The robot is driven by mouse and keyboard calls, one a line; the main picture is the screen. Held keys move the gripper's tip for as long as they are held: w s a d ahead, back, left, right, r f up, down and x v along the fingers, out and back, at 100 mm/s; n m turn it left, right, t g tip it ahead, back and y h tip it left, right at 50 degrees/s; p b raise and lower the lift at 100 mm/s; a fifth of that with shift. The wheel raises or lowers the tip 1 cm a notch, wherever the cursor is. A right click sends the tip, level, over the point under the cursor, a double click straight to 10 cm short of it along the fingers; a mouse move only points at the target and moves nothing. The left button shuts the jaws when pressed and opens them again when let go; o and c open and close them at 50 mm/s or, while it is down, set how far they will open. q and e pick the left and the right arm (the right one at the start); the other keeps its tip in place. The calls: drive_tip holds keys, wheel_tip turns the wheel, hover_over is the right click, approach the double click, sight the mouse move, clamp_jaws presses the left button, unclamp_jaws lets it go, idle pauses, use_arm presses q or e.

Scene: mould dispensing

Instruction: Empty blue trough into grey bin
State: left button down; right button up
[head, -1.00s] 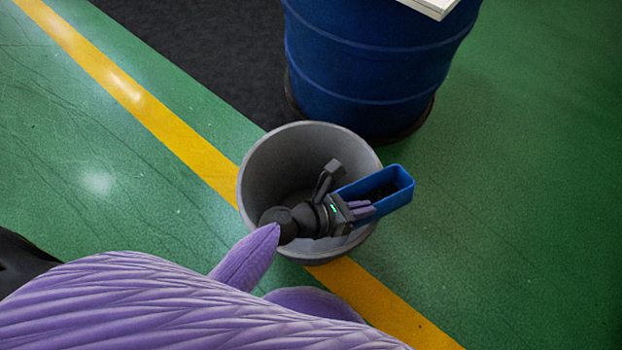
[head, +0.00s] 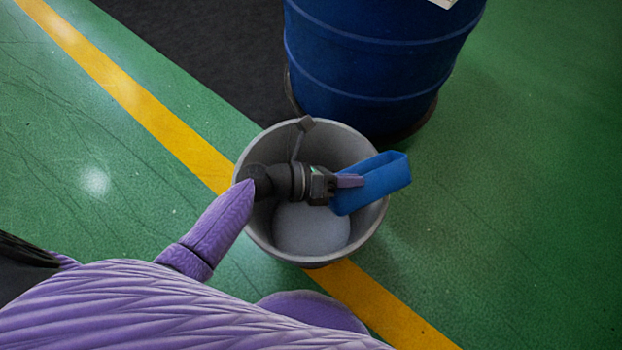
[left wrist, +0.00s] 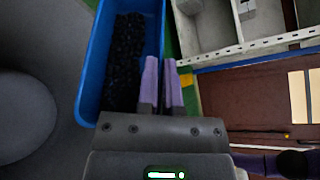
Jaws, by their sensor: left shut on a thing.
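The grey bin (head: 254,222) stands on the green floor, and no granules show on the visible part of its bottom. My left gripper (head: 358,181) is over the bin, shut on a wall of the blue trough (head: 381,187). The trough is rolled onto its side, over the bin's right part and reaching past its rim; its inside is hidden in the head view. In the left wrist view the gripper fingers (left wrist: 160,75) pinch the trough's side wall. Dark granules (left wrist: 126,55) still lie inside the trough (left wrist: 92,75). My right gripper is not in view.
A large blue barrel (head: 380,65) stands just behind the bin. A yellow floor line (head: 130,85) runs under the bin. The green floor right of the bin is clear. A pale compartmented tray (left wrist: 213,30) shows at the top of the wrist view.

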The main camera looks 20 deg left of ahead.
use_arm(q)
drive_tip(key=shift+w+a+f+n+h+b, duration=0.15)
drive_tip(key=shift+f+n+b, duration=0.15)
drive_tip(key=shift+f+b, duration=0.15)
drive_tip(key=shift+w+a+f+n+h+b, duration=0.15)
drive_tip(key=shift+f+n+b, duration=0.15)
drive_tip(key=shift+b, duration=0.25)
drive_tip(key=shift+w+a+r+n, duration=0.1)
drive_tip(key=shift+r+n, duration=0.2)
drive_tip(key=shift+w+a+g+h+b, duration=0.1)
drive_tip(key=shift+g+h+b, duration=0.2)
drive_tip(key=shift+b, duration=0.1)
drive_tip(key=shift+a+n, duration=0.1)
drive_tip(key=shift+n, duration=0.3)
drive_tip(key=shift+w+a+f+n+h+b, duration=0.25)
drive_tip(key=shift+w+f+n+h+b, duration=0.15)
drive_tip(key=shift+n, duration=0.2)
drive_tip(key=w+a+n+b, duration=0.1)
drive_tip(key=w+a+f+n+h+b, duration=0.1)
drive_tip(key=n, duration=0.1)
drive_tip(key=shift+w+a, duration=0.25)
drive_tip(key=shift+a, duration=0.1)
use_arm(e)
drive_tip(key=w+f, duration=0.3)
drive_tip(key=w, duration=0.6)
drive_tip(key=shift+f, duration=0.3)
